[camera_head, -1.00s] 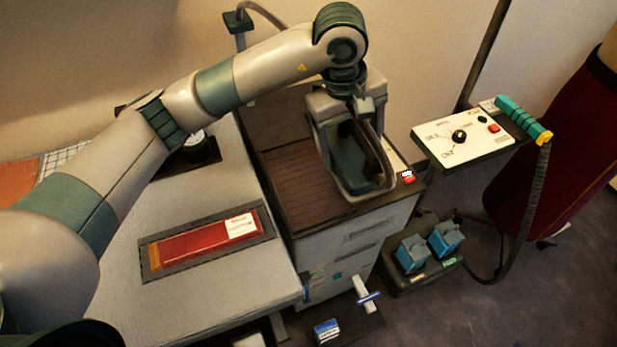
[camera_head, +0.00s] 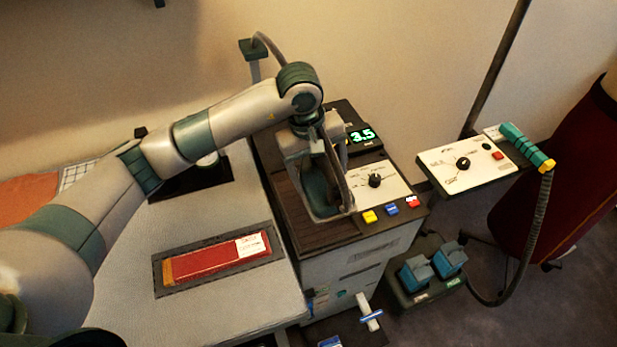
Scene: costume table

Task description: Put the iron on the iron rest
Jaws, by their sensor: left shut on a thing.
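The iron (camera_head: 322,188), a dark green and grey body with a hose, is over the dark slatted iron rest (camera_head: 318,236) on top of the grey cabinet. My left gripper (camera_head: 308,135) is shut on the iron from above and hides its upper part. The iron's lower end is at or just above the rest; I cannot tell whether it touches. My right gripper is not in view.
Beside the rest, a control panel (camera_head: 376,183) has a knob, coloured buttons and a green display (camera_head: 361,135). A red packet (camera_head: 215,259) lies in a tray on the pale table (camera_head: 228,307). A second panel (camera_head: 463,164) and blue pedals (camera_head: 433,262) are at right.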

